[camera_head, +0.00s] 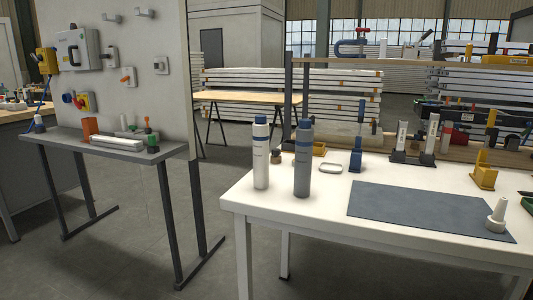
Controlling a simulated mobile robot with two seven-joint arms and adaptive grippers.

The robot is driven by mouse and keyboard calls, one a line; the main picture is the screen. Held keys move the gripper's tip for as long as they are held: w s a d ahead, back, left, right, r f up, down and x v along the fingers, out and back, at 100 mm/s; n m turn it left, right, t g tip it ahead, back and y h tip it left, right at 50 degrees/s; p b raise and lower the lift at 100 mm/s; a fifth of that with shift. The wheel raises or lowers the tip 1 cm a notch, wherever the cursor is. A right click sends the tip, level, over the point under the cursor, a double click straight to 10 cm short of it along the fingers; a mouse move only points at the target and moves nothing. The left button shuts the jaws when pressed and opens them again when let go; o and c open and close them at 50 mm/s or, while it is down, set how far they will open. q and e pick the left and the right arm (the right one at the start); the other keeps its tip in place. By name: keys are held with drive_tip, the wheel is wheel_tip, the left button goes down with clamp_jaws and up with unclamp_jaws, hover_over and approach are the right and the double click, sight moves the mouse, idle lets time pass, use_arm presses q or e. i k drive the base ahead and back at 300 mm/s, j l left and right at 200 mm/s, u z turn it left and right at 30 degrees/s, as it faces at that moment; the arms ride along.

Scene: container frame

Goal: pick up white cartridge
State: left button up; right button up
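The white cartridge (261,165) stands upright near the left edge of the white table (275,218). It is a tall cylinder with a blue band and cap at the top. A grey cartridge (303,172) with a blue top stands upright close to its right, with a narrow gap between them. Neither of my grippers shows in the head view.
A dark mat (430,210) covers much of the table's right side, with a white nozzle-like piece (497,214) on it. A small white dish (331,167) lies behind the grey cartridge. A grey bench (100,147) stands left, across open floor.

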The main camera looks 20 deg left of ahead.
sight(261, 132)
drive_tip(key=i+j, duration=0.15)
drive_tip(key=j, duration=0.15)
drive_tip(key=i+j, duration=0.2)
drive_tip(key=j, duration=0.15)
drive_tip(key=i+j, duration=0.15)
drive_tip(key=j, duration=0.15)
drive_tip(key=i+j, duration=0.2)
drive_tip(key=j, duration=0.15)
